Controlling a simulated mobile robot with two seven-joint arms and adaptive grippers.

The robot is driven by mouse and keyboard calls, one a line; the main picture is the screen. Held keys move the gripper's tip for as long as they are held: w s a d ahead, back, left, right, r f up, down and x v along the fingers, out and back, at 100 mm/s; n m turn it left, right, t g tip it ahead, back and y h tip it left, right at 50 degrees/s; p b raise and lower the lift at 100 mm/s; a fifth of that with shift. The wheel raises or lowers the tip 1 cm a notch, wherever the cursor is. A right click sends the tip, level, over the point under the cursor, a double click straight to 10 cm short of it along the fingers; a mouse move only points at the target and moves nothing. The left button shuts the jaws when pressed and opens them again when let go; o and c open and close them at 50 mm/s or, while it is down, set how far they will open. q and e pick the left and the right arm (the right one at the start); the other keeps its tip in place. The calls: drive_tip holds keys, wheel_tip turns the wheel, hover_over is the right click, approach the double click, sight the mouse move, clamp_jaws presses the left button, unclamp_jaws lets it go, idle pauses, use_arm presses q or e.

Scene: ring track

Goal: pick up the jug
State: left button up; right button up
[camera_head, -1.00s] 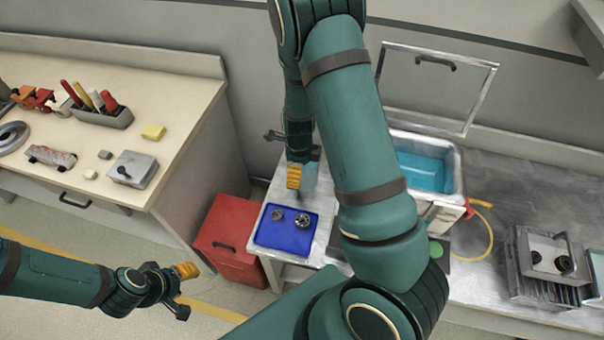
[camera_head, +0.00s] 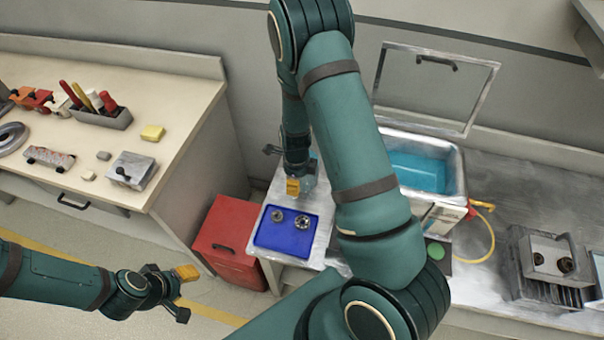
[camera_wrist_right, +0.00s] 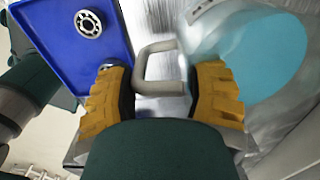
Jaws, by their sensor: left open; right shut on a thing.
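The jug (camera_wrist_right: 245,50) is a pale, translucent vessel with blue inside, at the right of the right wrist view. Its grey handle (camera_wrist_right: 160,72) lies between the orange-padded fingers of my right gripper (camera_wrist_right: 162,95), which is shut on it. In the head view only a bluish sliver of the jug (camera_head: 309,182) shows beside my right gripper (camera_head: 294,188), on the metal bench just behind the blue tray. The rest of it is hidden by my arm and gripper. My left gripper (camera_head: 184,291) is open and empty, over the floor at the lower left.
The blue tray (camera_head: 268,239) holds two round metal parts. A red box (camera_head: 228,240) stands on the floor left of the bench. An open-lidded bath with blue liquid (camera_head: 460,165) stands to the right. The left workbench (camera_head: 60,130) carries tools and blocks.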

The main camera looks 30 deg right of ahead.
drive_tip(key=shift+r, duration=0.2)
idle(0.3)
drive_tip(key=shift+r+p, duration=0.95)
drive_tip(key=shift+r, duration=3.85)
